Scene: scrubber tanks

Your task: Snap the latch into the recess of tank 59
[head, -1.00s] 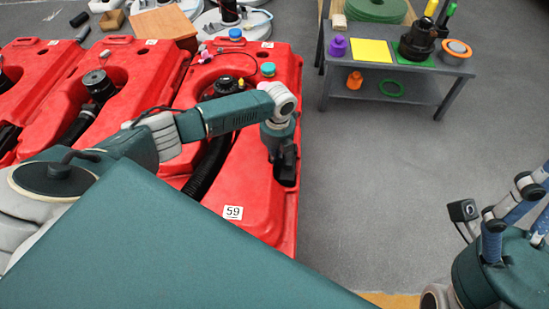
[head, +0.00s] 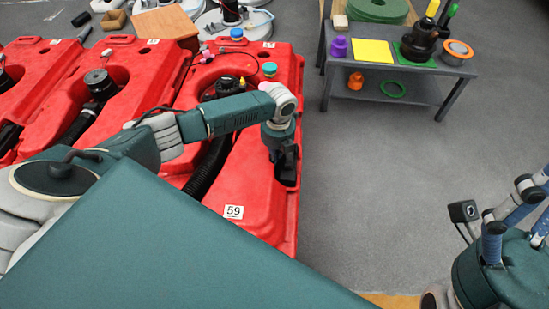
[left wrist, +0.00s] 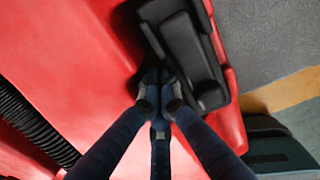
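Tank 59 is the red tank (head: 262,205) with the white "59" label (head: 233,212). The black latch (left wrist: 184,48) lies at the tank's right edge in the left wrist view. In the head view a dark shape (head: 289,166) shows there, where latch and gripper are hard to separate. My left gripper (left wrist: 159,84) points down at the tank, its fingertips drawn together at the latch's lower left edge. They seem to touch or nearly touch it; I see no grip around it. The recess is not clearly visible. My right gripper (head: 515,205) is at the right edge, its fingertips partly cut off.
More red tanks (head: 45,75) stand to the left. A black corrugated hose (head: 207,168) lies in tank 59. A grey workbench (head: 445,95) with caps and a yellow sheet (head: 371,51) stands at the back right. The grey floor (head: 370,190) between is clear.

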